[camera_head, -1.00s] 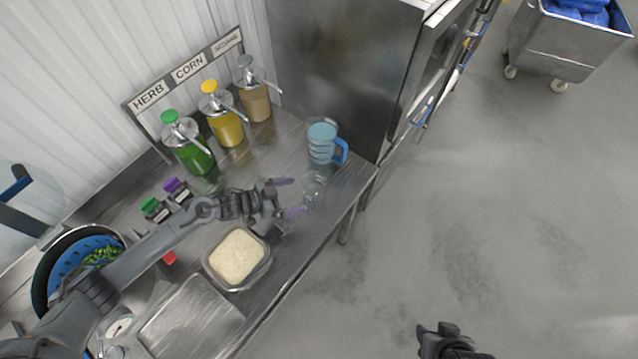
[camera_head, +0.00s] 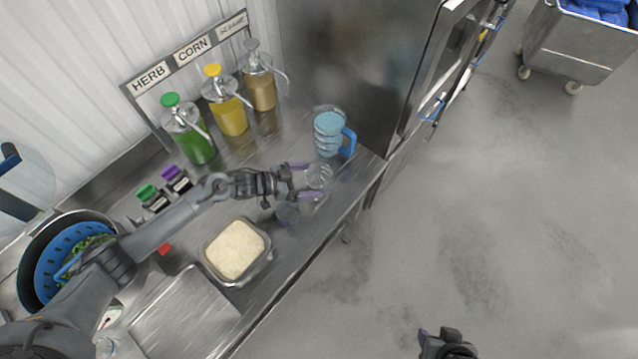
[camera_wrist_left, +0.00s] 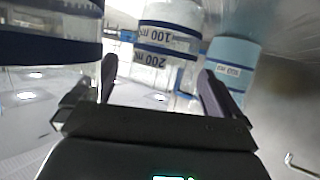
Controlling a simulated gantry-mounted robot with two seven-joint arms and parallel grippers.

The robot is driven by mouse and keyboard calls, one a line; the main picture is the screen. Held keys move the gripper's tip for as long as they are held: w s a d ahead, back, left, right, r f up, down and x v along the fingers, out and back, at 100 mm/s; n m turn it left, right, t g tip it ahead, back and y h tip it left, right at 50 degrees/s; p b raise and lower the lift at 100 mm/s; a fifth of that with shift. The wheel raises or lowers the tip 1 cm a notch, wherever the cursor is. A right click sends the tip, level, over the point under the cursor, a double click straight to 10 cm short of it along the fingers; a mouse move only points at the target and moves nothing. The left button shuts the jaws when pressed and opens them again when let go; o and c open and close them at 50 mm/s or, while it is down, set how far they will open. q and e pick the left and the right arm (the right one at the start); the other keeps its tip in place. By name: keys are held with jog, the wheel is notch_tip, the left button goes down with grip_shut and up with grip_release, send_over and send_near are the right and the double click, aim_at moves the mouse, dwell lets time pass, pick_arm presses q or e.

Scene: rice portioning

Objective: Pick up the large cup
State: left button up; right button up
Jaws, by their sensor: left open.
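The large cup (camera_head: 320,176) is clear and stands on the steel counter. In the left wrist view it (camera_wrist_left: 168,45) shows blue bands and markings of 100 ml and 200 ml. My left gripper (camera_head: 308,181) is open, with its purple-tipped fingers on either side of the cup; whether they touch it I cannot tell. A smaller clear cup (camera_head: 287,213) stands just below the lower finger; a blue-banded clear vessel (camera_wrist_left: 55,40) fills the left of the wrist view. My right gripper (camera_head: 447,343) shows only in part at the bottom edge, its jaws unclear.
A blue measuring jug (camera_head: 329,134) stands close behind the large cup. A tub of rice (camera_head: 236,252), a steel tray (camera_head: 185,315) and sauce pump bottles (camera_head: 228,115) are on the counter. The counter's front edge runs close by the cups.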

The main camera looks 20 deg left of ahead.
aim_at(320, 178)
pick_arm(q)
jog(key=b+x, duration=0.2)
jog(key=x, duration=0.1)
jog(key=shift+w+f+b, duration=0.15)
jog(key=shift+f+b, duration=0.1)
jog(key=shift+b, duration=0.1)
jog(key=shift+w+d+f+b, duration=0.15)
jog(key=shift+w+d+b, duration=0.25)
jog(key=shift+w+d, duration=0.1)
jog(key=shift+c, duration=0.3)
jog(key=c, duration=0.9)
jog(key=shift+o, duration=0.2)
jog(key=shift+r, duration=0.2)
